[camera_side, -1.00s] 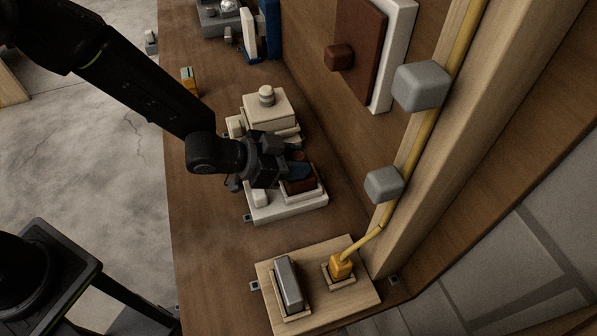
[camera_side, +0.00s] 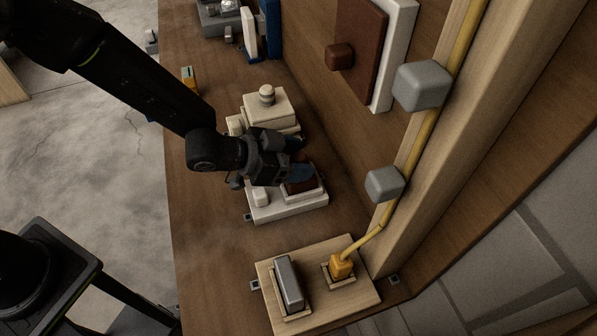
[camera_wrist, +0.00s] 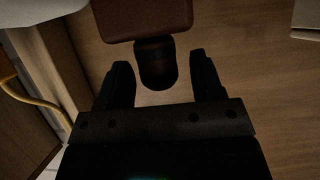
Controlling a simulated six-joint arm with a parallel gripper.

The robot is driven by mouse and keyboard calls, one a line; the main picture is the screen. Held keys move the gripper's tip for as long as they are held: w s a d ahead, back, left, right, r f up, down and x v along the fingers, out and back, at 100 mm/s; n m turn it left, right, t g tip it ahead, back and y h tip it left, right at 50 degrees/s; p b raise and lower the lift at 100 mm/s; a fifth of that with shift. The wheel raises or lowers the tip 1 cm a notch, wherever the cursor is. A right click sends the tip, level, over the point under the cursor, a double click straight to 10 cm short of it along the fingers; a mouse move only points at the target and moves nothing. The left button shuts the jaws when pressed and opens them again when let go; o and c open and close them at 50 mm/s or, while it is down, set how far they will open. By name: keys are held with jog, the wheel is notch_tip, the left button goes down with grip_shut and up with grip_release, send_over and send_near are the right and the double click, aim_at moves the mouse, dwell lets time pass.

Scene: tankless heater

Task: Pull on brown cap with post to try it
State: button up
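The brown cap (camera_side: 304,187) sits on a white base (camera_side: 290,208) on the wooden bench in the side view. In the wrist view, the brown cap (camera_wrist: 146,17) is at the top, with its dark rounded post (camera_wrist: 156,66) pointing down toward my gripper. My gripper (camera_side: 295,159) is just above the cap in the side view and partly hides it. In the wrist view, my gripper (camera_wrist: 160,60) is open, with one finger on each side of the post and visible gaps between the post and both fingers. The post is hidden in the side view.
A cream box with a round knob (camera_side: 266,95) stands just behind my gripper. A wooden plate (camera_side: 355,309) with a grey block (camera_side: 289,282) and yellow plug (camera_side: 341,266) lies in front. A brown wall panel (camera_side: 362,50) and grey blocks on a post are to the right.

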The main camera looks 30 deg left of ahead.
jog(key=shift+o, duration=0.2)
jog(key=v, duration=1.4)
jog(key=a+r+n+y, duration=0.6)
jog(key=a+r+y, duration=0.2)
jog(key=a, duration=0.5)
jog(key=s+a+r+n+g, duration=0.1)
jog(key=s+r, duration=0.1)
jog(key=s, duration=0.4)
jog(key=s+a+r+n+g+y, duration=0.1)
jog(key=s+a+r+n+g, duration=0.1)
jog(key=s, duration=0.4)
